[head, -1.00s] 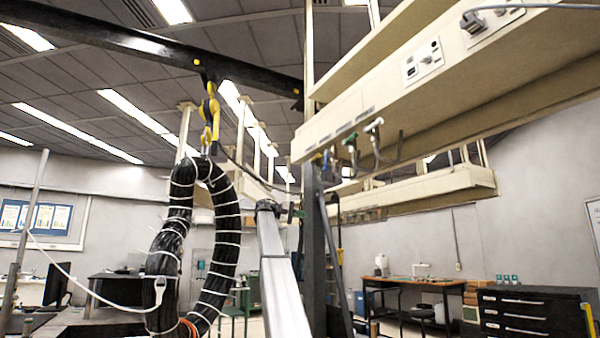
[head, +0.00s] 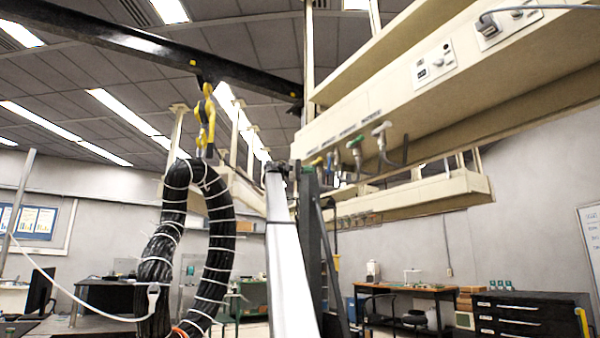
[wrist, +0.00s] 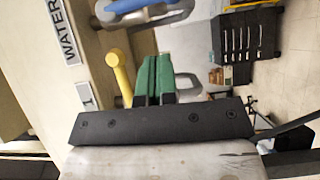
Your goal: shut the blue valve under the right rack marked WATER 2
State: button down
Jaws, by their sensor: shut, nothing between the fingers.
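The blue valve (wrist: 130,6) shows at the top edge of the wrist view, partly cut off, beside a white label reading WATER (wrist: 63,30) on the beige rack; its number is out of frame. My gripper (wrist: 155,62) has green fingertips, pressed together and empty. It is below the blue valve in that view and just right of a yellow valve (wrist: 118,72); I cannot tell whether it touches anything. In the head view the rack (head: 400,110) hangs at upper right, with the blue valve (head: 330,161) small under its far end. My gripper there is too small to make out.
Grey and green-topped valves (head: 382,131) hang nearer along the same rack. A thick black coil (head: 215,240) hangs from a yellow hook (head: 206,115) left of my arm. A dark drawer cabinet (head: 525,315) and a bench (head: 415,291) stand at lower right.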

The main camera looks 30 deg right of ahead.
aim_at(329, 163)
jog(key=shift+s+d, duration=0.5)
jog(key=shift+s, duration=0.35)
jog(key=shift+s+d, duration=0.55)
jog(key=shift+s, duration=0.25)
jog(key=shift+s+d, duration=0.5)
jog(key=shift+s, duration=0.35)
jog(key=shift+d+f, duration=0.1)
jog(key=shift+s+n, duration=0.15)
jog(key=shift+n, duration=0.25)
